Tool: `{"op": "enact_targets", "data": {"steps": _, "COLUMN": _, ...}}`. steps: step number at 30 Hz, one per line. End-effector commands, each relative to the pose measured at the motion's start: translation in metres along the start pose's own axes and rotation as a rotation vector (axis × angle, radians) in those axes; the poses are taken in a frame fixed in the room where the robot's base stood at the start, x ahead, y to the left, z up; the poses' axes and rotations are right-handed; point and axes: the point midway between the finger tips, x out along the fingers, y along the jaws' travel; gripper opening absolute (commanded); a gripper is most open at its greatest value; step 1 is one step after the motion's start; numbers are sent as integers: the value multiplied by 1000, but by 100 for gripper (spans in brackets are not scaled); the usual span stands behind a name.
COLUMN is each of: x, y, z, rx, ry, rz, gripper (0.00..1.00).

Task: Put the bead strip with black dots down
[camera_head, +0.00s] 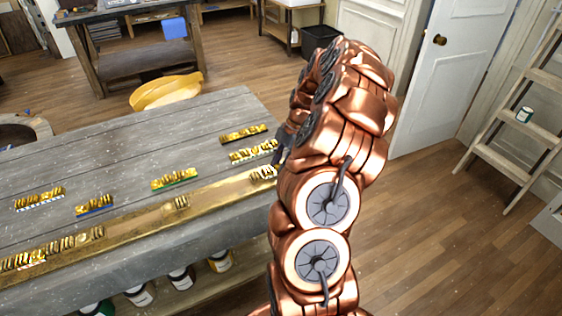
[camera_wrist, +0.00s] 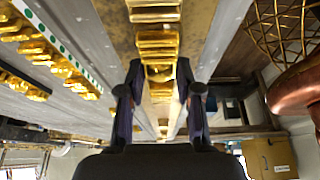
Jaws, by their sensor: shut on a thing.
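My gripper (camera_wrist: 157,85) shows in the wrist view with its two dark fingers on either side of a gold bead strip (camera_wrist: 158,48). No dots can be made out on this strip, so I cannot tell its marking. The strip lies in line with the gilt rail along the table's front edge. In the head view a short gold piece (camera_head: 263,173) shows at the rail's right end beside my arm, which hides most of the gripper. I cannot tell whether the held strip touches the rail.
The grey table (camera_head: 120,150) bears several other gold strips, among them a blue-based one (camera_head: 95,208) and a green-based one (camera_head: 175,182). A white edge with green dots (camera_wrist: 62,48) shows at left in the wrist view. More gold pieces (camera_head: 50,248) sit on the gilt rail (camera_head: 140,221).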

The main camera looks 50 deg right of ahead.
Motion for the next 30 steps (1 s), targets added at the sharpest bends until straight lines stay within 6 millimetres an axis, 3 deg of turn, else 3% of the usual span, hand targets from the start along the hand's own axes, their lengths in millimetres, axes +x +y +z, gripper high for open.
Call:
{"op": "enact_targets", "data": {"steps": 5, "x": 4, "y": 0, "z": 1, "rx": 0, "ry": 0, "rz": 0, "gripper": 0}}
{"op": "enact_targets", "data": {"steps": 6, "x": 2, "y": 0, "z": 1, "rx": 0, "ry": 0, "rz": 0, "gripper": 39}}
{"op": "enact_targets", "data": {"steps": 12, "x": 2, "y": 0, "z": 1, "rx": 0, "ry": 0, "rz": 0, "gripper": 60}}
{"op": "enact_targets", "data": {"steps": 26, "x": -2, "y": 0, "z": 0, "rx": -1, "ry": -1, "rz": 1, "gripper": 60}}
{"op": "enact_targets", "data": {"steps": 30, "x": -17, "y": 1, "z": 1, "rx": -1, "ry": -2, "rz": 3, "gripper": 60}}
